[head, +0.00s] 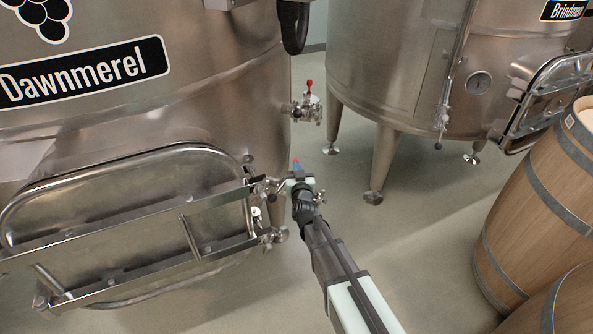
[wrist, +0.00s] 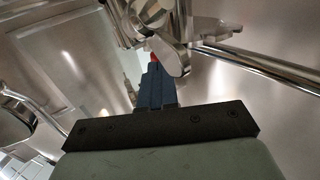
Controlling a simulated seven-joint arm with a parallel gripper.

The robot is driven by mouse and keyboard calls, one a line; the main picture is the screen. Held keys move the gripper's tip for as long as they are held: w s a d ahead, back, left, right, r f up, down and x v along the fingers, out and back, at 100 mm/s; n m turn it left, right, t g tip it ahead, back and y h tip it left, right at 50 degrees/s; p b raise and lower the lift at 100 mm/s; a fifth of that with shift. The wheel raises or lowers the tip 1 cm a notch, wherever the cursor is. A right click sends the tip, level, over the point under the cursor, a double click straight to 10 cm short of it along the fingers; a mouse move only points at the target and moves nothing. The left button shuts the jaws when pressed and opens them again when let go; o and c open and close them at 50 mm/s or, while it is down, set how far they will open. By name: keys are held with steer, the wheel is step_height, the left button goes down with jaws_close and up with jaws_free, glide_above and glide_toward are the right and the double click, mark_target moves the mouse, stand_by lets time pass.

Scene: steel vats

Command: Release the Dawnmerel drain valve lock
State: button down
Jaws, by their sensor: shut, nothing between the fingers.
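The Dawnmerel vat (head: 235,110) is a large steel tank on the left, with its name on a black label. My gripper (head: 296,163) is low at the vat's right side, beside the right end of the oval door. Its blue fingers are shut and empty, with red at the tip; they show in the wrist view too (wrist: 153,62). A shiny metal valve fitting with a rounded lever (wrist: 174,57) is right at the fingertips there; I cannot tell whether they touch. A metal knob (head: 320,197) shows just right of my gripper. No lock is clearly distinguishable, and my gripper partly hides the fitting.
A small red-handled valve (head: 308,110) sticks out higher on the vat's right side. The oval door (head: 120,190) has long metal bars across it. The Brindmerel-side vat (head: 390,70) stands behind right on legs. Wooden barrels (head: 530,210) stand at right. The floor between is clear.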

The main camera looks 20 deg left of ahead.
steer(key=shift+w+d+r, duration=0.1)
steer(key=shift+w, duration=0.55)
steer(key=shift+w+d+r, duration=0.1)
steer(key=shift+w, duration=0.5)
steer(key=s+d+r, duration=0.7)
steer(key=r, duration=0.2)
steer(key=shift+s+r, duration=0.3)
steer(key=shift+a+m, duration=0.1)
steer(key=shift+m, duration=0.2)
